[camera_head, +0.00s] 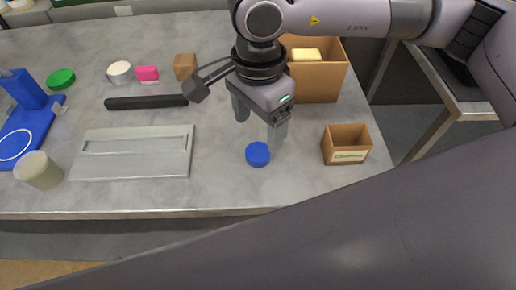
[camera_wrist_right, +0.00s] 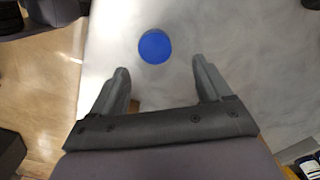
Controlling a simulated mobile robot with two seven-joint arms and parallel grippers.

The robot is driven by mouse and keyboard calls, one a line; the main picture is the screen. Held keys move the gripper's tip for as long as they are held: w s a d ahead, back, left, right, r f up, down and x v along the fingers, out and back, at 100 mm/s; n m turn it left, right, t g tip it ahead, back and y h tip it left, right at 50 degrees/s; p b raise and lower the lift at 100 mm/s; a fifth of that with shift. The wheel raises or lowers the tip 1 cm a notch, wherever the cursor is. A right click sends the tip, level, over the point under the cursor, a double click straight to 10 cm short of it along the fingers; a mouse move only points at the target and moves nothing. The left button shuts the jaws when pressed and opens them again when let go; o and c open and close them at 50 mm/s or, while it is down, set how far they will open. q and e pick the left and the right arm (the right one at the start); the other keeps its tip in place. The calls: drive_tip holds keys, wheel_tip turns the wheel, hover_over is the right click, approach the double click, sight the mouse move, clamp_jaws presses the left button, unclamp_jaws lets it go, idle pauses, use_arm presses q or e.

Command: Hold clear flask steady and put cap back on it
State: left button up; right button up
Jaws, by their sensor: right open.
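A round blue cap (camera_head: 257,154) lies flat on the grey table near its front edge; it also shows in the right wrist view (camera_wrist_right: 155,46). My right gripper (camera_head: 259,124) is open and empty above the table, just behind the cap. In the right wrist view the cap is just beyond the open fingertips (camera_wrist_right: 161,72), apart from both. A pale, cloudy round container (camera_head: 40,171) stands at the table's front left; I cannot tell for sure that it is the clear flask. My left gripper is not in view.
A grey tray-like plate (camera_head: 130,165), a black bar (camera_head: 146,102) and a blue stand (camera_head: 28,112) lie left. A green lid (camera_head: 61,79), white jar (camera_head: 120,72) and pink block (camera_head: 147,73) are behind. A small brown box (camera_head: 346,144) and larger box (camera_head: 319,85) stand right.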

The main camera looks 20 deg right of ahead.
sight(260, 150)
drive_tip(key=shift+s+f+p, duration=0.15)
drive_tip(key=shift+f+p, duration=0.2)
drive_tip(key=shift+f, duration=1.05)
drive_tip(key=shift+s+f+p, duration=0.15)
drive_tip(key=shift+f+p, duration=0.15)
drive_tip(key=shift+f, duration=1.1)
drive_tip(key=c, duration=1.1)
